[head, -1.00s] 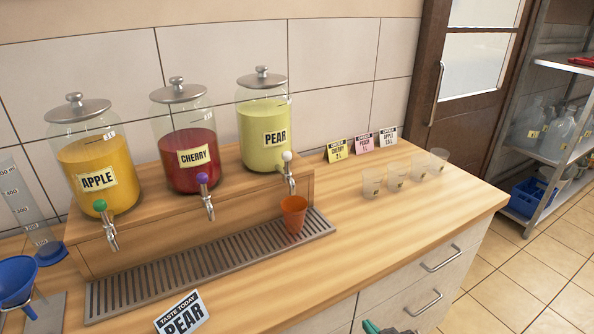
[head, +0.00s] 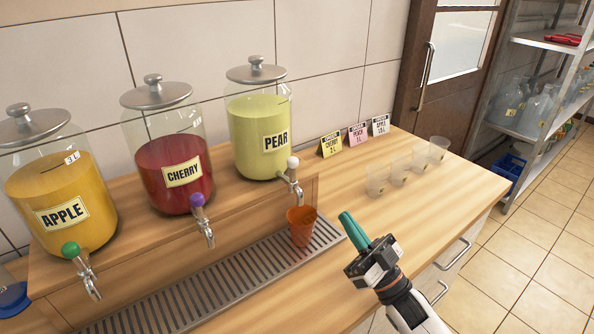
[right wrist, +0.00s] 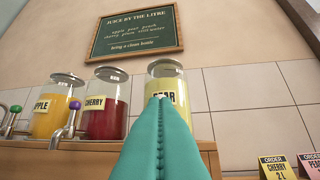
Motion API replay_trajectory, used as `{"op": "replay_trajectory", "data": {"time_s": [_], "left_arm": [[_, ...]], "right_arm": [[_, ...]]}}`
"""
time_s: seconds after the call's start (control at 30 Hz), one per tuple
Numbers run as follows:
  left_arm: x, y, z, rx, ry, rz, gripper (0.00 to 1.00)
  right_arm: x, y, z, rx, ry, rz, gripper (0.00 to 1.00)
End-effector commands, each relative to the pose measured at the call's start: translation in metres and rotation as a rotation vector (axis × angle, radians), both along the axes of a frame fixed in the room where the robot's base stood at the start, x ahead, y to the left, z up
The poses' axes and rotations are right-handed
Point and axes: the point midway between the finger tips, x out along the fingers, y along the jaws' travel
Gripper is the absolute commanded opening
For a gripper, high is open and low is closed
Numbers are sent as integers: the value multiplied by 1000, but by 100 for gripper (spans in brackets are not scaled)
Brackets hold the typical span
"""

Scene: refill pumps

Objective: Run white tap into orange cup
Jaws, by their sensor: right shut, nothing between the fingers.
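The white tap (head: 291,172) is on the pear jar (head: 259,137), with a white ball knob on top and a metal spout. In the right wrist view the pear jar (right wrist: 165,90) is partly hidden behind my fingers. The orange cup (head: 301,226) stands upright on the drip tray (head: 204,290), below the white tap's spout. I cannot see any liquid in it. My right gripper (head: 346,219), with teal fingers, is shut and empty, to the right of the cup and apart from it. It also fills the lower middle of the right wrist view (right wrist: 160,104). My left gripper is out of view.
The apple jar (head: 61,198) with a green-knobbed tap and the cherry jar (head: 168,160) with a purple-knobbed tap stand to the left on the wooden stand. Several clear cups (head: 400,170) and order cards (head: 357,134) are to the right. The counter between cup and clear cups is bare.

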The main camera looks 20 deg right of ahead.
Motion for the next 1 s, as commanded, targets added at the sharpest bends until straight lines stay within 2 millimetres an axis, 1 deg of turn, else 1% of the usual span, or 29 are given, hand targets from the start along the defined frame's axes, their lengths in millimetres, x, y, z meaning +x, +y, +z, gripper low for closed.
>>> {"op": "replay_trajectory", "data": {"time_s": [0.2,0.37,0.47,0.63,0.83,0.87,0.9,1.0], "left_arm": [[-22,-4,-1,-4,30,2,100],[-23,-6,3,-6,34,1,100],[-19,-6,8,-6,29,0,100],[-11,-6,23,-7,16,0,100],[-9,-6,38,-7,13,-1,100],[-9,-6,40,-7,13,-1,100],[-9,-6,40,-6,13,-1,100],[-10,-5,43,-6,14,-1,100]], "right_arm": [[0,0,0,-1,1,-1,0],[5,3,6,0,-1,-1,0],[15,8,16,0,-2,-2,0],[40,21,40,0,-3,-1,0],[71,37,65,0,-2,-1,0],[75,39,67,0,-1,-1,0],[81,42,62,2,2,-3,0],[93,50,59,0,2,-2,0]]}}
